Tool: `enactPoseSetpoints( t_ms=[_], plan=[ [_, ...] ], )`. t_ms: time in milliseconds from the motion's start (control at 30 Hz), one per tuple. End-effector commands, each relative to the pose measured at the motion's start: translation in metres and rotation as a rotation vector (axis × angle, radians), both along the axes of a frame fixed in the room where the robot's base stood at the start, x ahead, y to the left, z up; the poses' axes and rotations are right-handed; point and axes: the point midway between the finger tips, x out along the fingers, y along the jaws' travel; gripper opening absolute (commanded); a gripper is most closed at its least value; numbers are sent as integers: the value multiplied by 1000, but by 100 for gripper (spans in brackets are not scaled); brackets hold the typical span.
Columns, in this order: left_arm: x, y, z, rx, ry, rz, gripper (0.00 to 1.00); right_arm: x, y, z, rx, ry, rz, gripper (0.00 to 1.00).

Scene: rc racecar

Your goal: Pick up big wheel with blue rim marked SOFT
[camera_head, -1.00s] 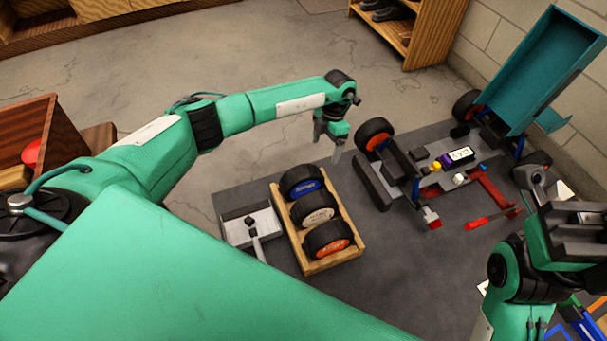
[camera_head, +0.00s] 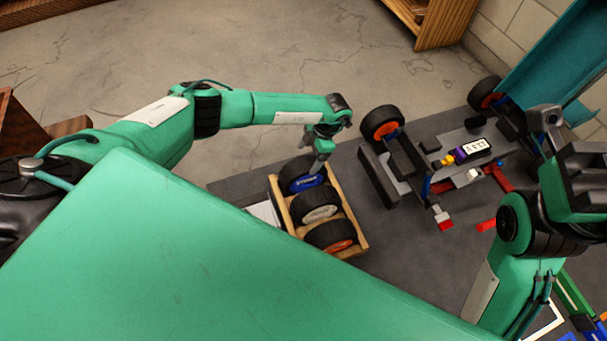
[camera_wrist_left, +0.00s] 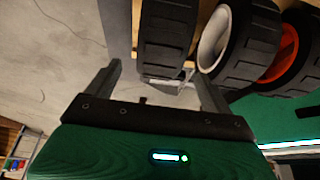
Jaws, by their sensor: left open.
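The big black wheel with the blue rim (camera_head: 298,186) stands on edge at the far end of a wooden rack (camera_head: 361,243). Its rim carries light lettering too small to read. My left gripper (camera_head: 319,164) is open, just above and beside this wheel's top right. In the left wrist view the wheel's black tyre (camera_wrist_left: 168,42) lies ahead between the two spread fingers (camera_wrist_left: 158,72); its rim is hidden there, and contact cannot be told. My right gripper (camera_head: 585,178) is at the right edge, its jaws unclear.
A white-rimmed wheel (camera_head: 319,206) and an orange-rimmed wheel (camera_head: 332,237) stand beside it in the rack. A grey tray (camera_head: 264,212) lies left of the rack, partly hidden by my body. The racecar chassis (camera_head: 440,160) is to the right on the dark mat.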

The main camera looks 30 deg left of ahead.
Motion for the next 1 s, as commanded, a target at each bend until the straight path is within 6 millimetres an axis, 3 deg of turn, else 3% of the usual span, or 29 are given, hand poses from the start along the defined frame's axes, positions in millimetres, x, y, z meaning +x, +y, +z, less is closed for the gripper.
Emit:
enactPoseSetpoints(
  t_ms=[400,767,1000],
  plan=[
    [-12,11,-43,0,2,2,85,-5,0,5,22,-45,16,0],
    [-14,13,-48,-1,1,0,85,-5,-1,10,28,-49,17,0],
    [-14,13,-48,-1,1,0,39,-5,0,10,28,-49,17,0]
  ],
)
